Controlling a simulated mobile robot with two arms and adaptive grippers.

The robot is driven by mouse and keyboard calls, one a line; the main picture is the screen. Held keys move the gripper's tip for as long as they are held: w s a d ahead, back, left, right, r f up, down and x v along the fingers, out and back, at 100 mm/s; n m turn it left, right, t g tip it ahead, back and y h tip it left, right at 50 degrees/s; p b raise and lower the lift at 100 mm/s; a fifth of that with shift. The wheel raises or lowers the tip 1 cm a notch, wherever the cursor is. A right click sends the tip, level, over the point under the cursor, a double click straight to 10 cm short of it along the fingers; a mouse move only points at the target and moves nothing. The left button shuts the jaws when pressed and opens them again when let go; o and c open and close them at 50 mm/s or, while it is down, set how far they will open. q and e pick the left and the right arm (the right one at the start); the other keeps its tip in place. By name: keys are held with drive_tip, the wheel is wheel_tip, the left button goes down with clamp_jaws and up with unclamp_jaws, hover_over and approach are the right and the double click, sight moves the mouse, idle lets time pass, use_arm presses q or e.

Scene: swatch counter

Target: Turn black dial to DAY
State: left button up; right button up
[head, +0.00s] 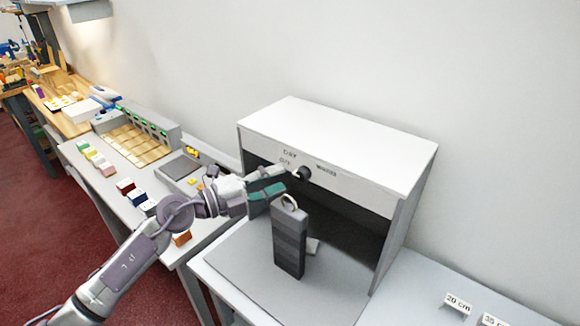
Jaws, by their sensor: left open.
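The black dial (304,173) is on the front panel of a white-topped light box (340,140). Small labels surround it: one above reads roughly DAY, one at its left is hard to read, and one at its right (326,168) looks like WARM. I cannot tell which label the dial points to. My left gripper (284,179) comes in from the left with its fingers just left of the dial. It is open, with nothing seen between its fingers. Whether a fingertip touches the dial is unclear. My right gripper is not in view.
A dark grey upright block with a ring on top (289,240) stands just below my left gripper, in front of the box opening. Left is a counter with coloured blocks (125,187) and a grey slotted unit (140,135). Distance cards (457,303) stand at lower right.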

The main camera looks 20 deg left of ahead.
sight(293, 174)
use_arm(q)
drive_tip(key=shift+p+x, duration=0.4)
drive_tip(key=shift+x, duration=1.65)
drive_tip(key=shift+s, duration=0.1)
clamp_jaws()
